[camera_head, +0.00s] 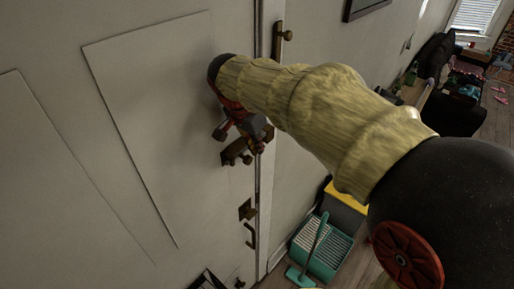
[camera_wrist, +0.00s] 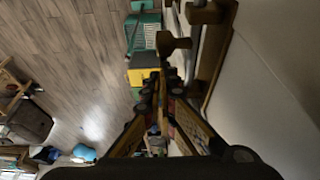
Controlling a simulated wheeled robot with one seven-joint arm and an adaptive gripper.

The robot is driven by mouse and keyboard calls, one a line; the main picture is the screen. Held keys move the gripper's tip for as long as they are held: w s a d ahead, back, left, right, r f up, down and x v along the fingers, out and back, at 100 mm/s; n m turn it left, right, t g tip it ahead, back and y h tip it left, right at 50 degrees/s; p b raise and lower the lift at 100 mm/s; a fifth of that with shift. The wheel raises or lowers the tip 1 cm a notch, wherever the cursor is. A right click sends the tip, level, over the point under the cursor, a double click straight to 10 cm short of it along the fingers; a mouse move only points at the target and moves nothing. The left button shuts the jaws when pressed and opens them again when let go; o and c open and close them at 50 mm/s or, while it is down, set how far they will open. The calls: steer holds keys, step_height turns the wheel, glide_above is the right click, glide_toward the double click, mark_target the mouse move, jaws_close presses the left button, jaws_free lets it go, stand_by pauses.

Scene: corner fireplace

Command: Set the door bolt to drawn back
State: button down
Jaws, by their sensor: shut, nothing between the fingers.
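The door bolt (camera_head: 236,151) is a small brass fitting near the edge of the white door (camera_head: 145,110), partly hidden behind my gripper. In the wrist view its brass body (camera_wrist: 222,60) runs along the door face, and a brass knob (camera_wrist: 174,42) sticks out from it just beyond my fingertips. My gripper (camera_head: 262,138) is beside the bolt, close to the door face. In the wrist view my gripper (camera_wrist: 167,92) has its fingers together and holds nothing. I cannot tell whether the fingers touch the knob, or how far the bolt is drawn.
A brass handle (camera_head: 250,228) sits below the bolt, and another brass fitting (camera_head: 283,36) is higher on the frame. A teal crate (camera_head: 326,247), a yellow-topped bin (camera_head: 347,196) and a teal brush (camera_head: 310,255) stand on the floor by the wall. Wooden floor (camera_wrist: 75,55) is open beyond.

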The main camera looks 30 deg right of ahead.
step_height(320, 180, up, 9)
steer(key=b, duration=0.1)
steer(key=shift+r, duration=0.15)
stand_by(0.3)
steer(key=shift+a+b, duration=0.1)
steer(key=shift+b, duration=0.2)
